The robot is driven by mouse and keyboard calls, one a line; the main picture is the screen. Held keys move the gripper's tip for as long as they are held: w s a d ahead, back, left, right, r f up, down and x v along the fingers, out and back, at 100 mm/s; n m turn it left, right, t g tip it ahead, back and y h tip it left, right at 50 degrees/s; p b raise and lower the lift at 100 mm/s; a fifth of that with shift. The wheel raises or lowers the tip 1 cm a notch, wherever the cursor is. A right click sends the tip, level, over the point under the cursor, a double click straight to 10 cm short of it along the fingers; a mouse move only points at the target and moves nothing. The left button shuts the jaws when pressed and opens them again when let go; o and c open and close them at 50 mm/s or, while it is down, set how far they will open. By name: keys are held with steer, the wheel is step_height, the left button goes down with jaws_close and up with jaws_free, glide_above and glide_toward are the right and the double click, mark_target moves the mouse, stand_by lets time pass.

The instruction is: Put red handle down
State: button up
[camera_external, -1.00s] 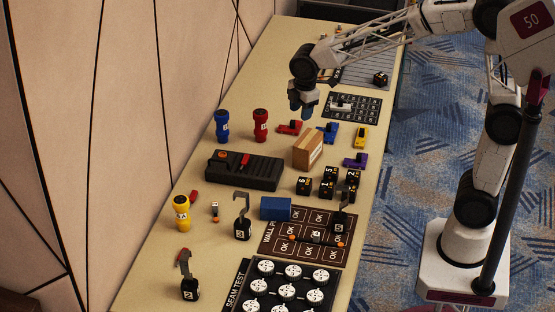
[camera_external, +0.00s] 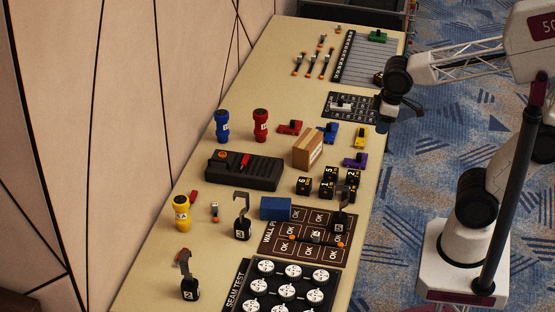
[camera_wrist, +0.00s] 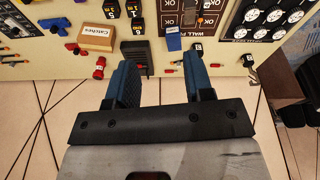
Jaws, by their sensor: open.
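A small red lever-like handle (camera_external: 244,160) rises at a tilt from the black box (camera_external: 222,171) left of the cardboard box. Whether this is the task's handle is not certain. The black box also shows in the wrist view (camera_wrist: 135,50), partly behind a finger, and the handle is not clear there. My gripper (camera_external: 384,122) is at the table's right edge, beside the dark keypad-like mat, well away from the handle. In the wrist view its two blue fingers (camera_wrist: 160,78) stand apart with nothing between them.
A red cylinder (camera_external: 260,126) and a blue cylinder (camera_external: 222,126) stand behind the black box. A cardboard box (camera_external: 307,150) and several black numbered cubes (camera_external: 328,180) stand to its right. The panelled wall (camera_external: 130,110) bounds the table at left.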

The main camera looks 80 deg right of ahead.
steer(key=shift+m, duration=0.9)
steer(key=s, duration=0.2)
steer(key=s+f, duration=0.1)
steer(key=s, duration=0.2)
steer(key=shift+s+a+f, duration=0.15)
steer(key=shift+s+a, duration=0.2)
stand_by(3.3)
steer(key=shift+o, duration=0.9)
steer(key=t, duration=0.6)
glide_toward(344, 187)
steer(key=d+r, duration=0.3)
steer(key=f+t, duration=0.2)
steer(key=f, duration=0.1)
steer(key=a+f+n+t+y, duration=0.1)
steer(key=f+t, duration=0.2)
steer(key=w+a+f+t+y, duration=0.1)
steer(key=f+t, duration=0.2)
steer(key=shift+a+f, duration=0.1)
steer(key=shift+f, duration=0.25)
steer(key=shift+s+a+f+t, duration=0.1)
steer(key=shift+s+f+t, duration=0.35)
steer(key=shift+s+t, duration=0.35)
